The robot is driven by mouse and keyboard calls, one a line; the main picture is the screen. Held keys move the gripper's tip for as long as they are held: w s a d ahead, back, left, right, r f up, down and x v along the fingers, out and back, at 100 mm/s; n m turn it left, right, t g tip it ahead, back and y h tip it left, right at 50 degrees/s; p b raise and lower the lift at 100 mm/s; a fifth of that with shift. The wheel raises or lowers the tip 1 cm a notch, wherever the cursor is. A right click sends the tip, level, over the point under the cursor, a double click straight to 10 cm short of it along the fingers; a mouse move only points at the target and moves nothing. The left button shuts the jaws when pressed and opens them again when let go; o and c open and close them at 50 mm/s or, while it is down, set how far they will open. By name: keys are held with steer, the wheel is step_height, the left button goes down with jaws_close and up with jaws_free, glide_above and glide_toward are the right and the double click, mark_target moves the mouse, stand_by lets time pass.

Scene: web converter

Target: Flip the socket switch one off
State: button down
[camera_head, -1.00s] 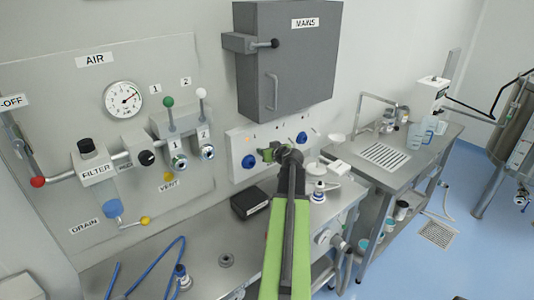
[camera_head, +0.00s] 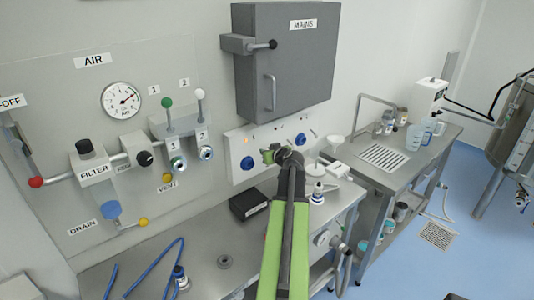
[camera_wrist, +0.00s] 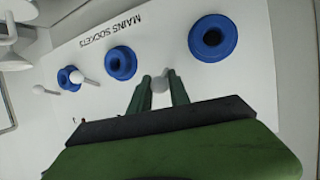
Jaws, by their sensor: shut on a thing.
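The white mains sockets panel (camera_head: 238,178) is on the wall below the grey box, with blue round sockets along it. In the head view one blue socket (camera_head: 248,163) is left of my gripper (camera_head: 268,155) and another (camera_head: 301,139) is to its right. In the wrist view my gripper (camera_wrist: 160,88) is shut on a small pale switch knob (camera_wrist: 160,83), which shows between the green fingertips. The knob sits between the nearest blue socket (camera_wrist: 213,37) and the middle one (camera_wrist: 120,63). Two other pale switch levers (camera_wrist: 76,76) (camera_wrist: 40,90) stand free at the far end.
The grey MAINS box (camera_head: 285,60) overhangs the panel. A black box (camera_head: 248,204) and a white-and-blue plug (camera_head: 318,192) are on the bench below. Air valves (camera_head: 175,148) are to the left. A sink bench (camera_head: 385,155) is to the right.

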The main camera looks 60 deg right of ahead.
steer(key=shift+s+a+f+t+h+b, duration=0.1)
steer(key=shift+f+t+h+b, duration=0.65)
steer(key=shift+b, duration=2.2)
step_height(320, 180, down, 2)
steer(key=m+t+h+b, duration=0.1)
steer(key=t+b, duration=0.1)
steer(key=b, duration=0.4)
steer(key=m+t+h+b, duration=0.1)
steer(key=t+h+b, duration=0.1)
steer(key=b, duration=0.5)
steer(key=shift+f+t+b, duration=0.1)
steer(key=shift+t+b, duration=0.2)
steer(key=shift+t, duration=0.35)
steer(key=c, duration=1.2)
jaws_free()
steer(key=shift+w, duration=0.25)
steer(key=shift+c, duration=0.2)
steer(key=shift+s, duration=0.1)
